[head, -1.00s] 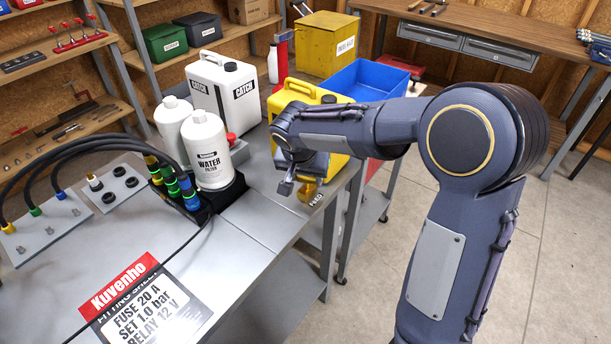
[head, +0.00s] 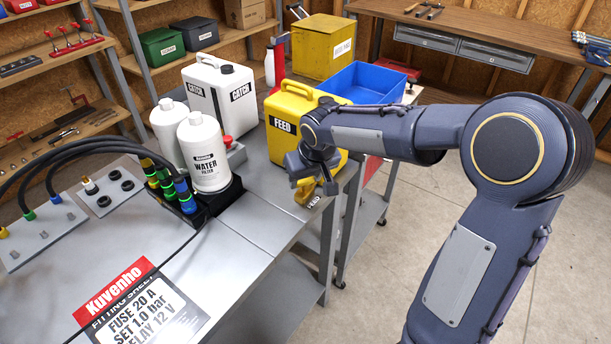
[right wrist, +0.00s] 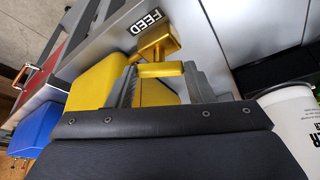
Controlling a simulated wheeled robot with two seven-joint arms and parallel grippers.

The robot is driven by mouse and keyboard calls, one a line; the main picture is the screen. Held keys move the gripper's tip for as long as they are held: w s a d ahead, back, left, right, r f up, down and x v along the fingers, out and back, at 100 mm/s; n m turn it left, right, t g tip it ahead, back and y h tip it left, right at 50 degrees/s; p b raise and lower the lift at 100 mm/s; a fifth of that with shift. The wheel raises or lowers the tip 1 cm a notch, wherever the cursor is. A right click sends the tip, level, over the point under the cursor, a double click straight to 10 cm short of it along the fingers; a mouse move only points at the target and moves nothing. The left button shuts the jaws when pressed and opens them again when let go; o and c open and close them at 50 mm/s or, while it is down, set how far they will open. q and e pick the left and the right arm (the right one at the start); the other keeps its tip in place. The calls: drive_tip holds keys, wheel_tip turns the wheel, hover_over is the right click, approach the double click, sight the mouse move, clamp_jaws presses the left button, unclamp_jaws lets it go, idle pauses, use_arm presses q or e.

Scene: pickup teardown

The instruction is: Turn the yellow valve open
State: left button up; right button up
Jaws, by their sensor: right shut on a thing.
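The yellow valve (head: 305,193) sits at the right end of the grey bench, beside a small FEED label (head: 313,202). In the head view my right gripper (head: 328,186) comes down over it from above and partly covers it. In the right wrist view the yellow valve (right wrist: 158,44) stands beyond the fingertips, and its yellow bar lies between the two fingers of my right gripper (right wrist: 160,78). The right gripper is shut on the valve. How far the valve is turned is hard to tell. My left gripper is not in view.
A yellow FEED canister (head: 288,128) stands just behind the valve. The white CATCH canister (head: 222,95) and the WATER FILTER bottle (head: 205,155) stand to the left. A blue bin (head: 365,82) is behind.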

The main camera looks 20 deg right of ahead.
idle(0.3)
drive_tip(key=o, duration=1)
drive_tip(key=v, duration=0.8)
drive_tip(key=shift+f, duration=0.1)
